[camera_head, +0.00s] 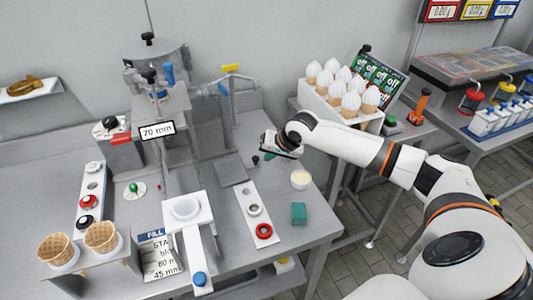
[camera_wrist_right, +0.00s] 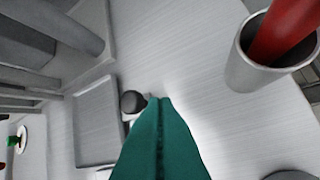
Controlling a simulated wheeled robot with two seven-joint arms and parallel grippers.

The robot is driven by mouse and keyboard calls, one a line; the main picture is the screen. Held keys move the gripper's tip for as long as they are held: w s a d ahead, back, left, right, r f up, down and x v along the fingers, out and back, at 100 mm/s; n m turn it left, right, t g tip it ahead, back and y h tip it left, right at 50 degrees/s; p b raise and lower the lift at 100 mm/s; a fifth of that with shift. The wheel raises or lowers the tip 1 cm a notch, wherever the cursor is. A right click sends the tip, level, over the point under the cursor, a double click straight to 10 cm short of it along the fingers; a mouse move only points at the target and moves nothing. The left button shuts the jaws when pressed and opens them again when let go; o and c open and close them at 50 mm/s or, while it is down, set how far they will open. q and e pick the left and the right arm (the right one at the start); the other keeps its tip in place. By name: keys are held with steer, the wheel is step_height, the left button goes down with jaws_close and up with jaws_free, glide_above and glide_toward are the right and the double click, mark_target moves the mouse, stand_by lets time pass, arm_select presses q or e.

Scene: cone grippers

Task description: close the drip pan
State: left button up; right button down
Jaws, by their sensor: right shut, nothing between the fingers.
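The drip pan looks to be the flat grey tray (camera_head: 231,172) on the steel table, beside the machine's column; it also shows at the left in the wrist view (camera_wrist_right: 97,125). A round black knob (camera_head: 255,160) stands at its right side, and in the wrist view the knob (camera_wrist_right: 132,102) is just left of my fingertips. I cannot tell whether the knob touches them. My right gripper (camera_head: 268,156) is low over the table, to the right of the tray. Its teal fingers (camera_wrist_right: 160,101) are shut and empty. My left gripper is not in view.
A metal cup (camera_wrist_right: 250,62) holding a red object stands right of my fingers in the wrist view. A white strip (camera_head: 241,200) with rings, a cream-filled cup (camera_head: 301,179) and a green sponge (camera_head: 298,213) lie nearer. A cone rack (camera_head: 322,112) is behind right.

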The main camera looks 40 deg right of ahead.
mark_target(219, 179)
steer(key=shift+w+a+f, duration=0.1)
steer(key=shift+w+a, duration=0.25)
steer(key=shift+a, duration=0.05)
arm_select(q)
steer(key=shift+s+r, duration=0.1)
steer(key=shift+s, duration=0.2)
arm_select(e)
steer(key=shift+a, duration=0.15)
steer(key=a+p, duration=0.1)
steer(key=a, duration=0.1)
steer(key=w+a+p, duration=0.1)
steer(key=a+p, duration=0.2)
steer(key=a, duration=0.1)
steer(key=shift+w+r, duration=0.15)
steer(key=shift+r, duration=0.2)
steer(key=a+p, duration=0.1)
steer(key=a, duration=0.1)
steer(key=w+a+p, duration=0.1)
steer(key=a, duration=0.2)
steer(key=w+a+p, duration=0.1)
steer(key=a, duration=0.1)
steer(key=shift+a+f, duration=0.2)
steer(key=shift+a, duration=0.05)
steer(key=shift+a+f, duration=0.1)
steer(key=shift+a, duration=0.3)
arm_select(q)
step_height(219, 179, up, 7)
steer(key=shift+r, duration=0.2)
steer(key=shift+p, duration=0.3)
